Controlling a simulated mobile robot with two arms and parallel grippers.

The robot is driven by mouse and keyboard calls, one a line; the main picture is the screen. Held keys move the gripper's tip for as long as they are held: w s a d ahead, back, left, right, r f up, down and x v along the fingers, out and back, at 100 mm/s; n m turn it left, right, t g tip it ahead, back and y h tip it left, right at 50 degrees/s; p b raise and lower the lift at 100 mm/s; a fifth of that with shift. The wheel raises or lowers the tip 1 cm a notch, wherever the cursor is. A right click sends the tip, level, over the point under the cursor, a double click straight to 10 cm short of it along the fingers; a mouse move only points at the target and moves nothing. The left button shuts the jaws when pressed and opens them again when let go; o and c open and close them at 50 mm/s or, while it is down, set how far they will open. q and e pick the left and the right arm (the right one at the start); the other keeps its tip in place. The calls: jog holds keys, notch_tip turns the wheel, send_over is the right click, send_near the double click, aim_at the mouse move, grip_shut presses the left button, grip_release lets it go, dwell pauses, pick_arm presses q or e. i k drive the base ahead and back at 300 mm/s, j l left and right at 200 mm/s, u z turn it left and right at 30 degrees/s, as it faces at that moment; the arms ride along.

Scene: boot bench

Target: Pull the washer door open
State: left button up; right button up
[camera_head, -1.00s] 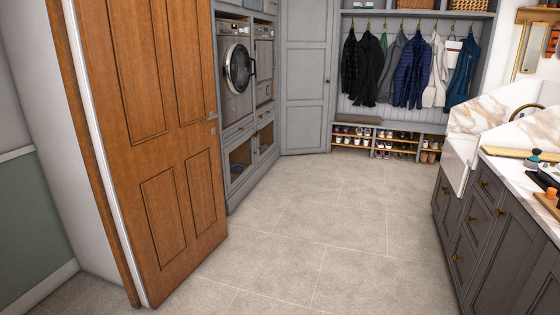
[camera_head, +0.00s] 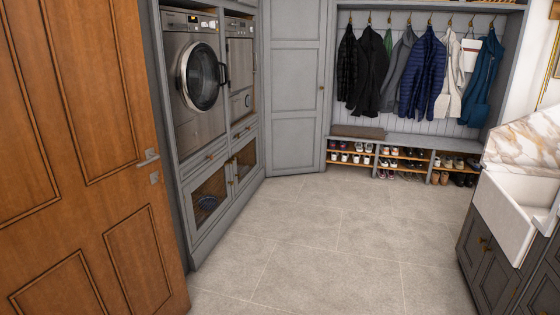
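The washer (camera_head: 191,80) is a grey front-loader built into the tall grey cabinet at the left. Its round door (camera_head: 201,77) has a dark glass centre and a pale ring, and looks closed. A second grey machine (camera_head: 240,75) sits to the right of the washer. Neither of my grippers is in view.
An open wooden door (camera_head: 85,160) fills the left foreground. Tiled floor (camera_head: 320,235) is clear in the middle. A bench with shoes (camera_head: 400,155) and hanging coats (camera_head: 420,75) stands at the back; a white sink (camera_head: 510,215) is at the right.

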aim_at(187, 79)
jog(key=i, duration=2.25)
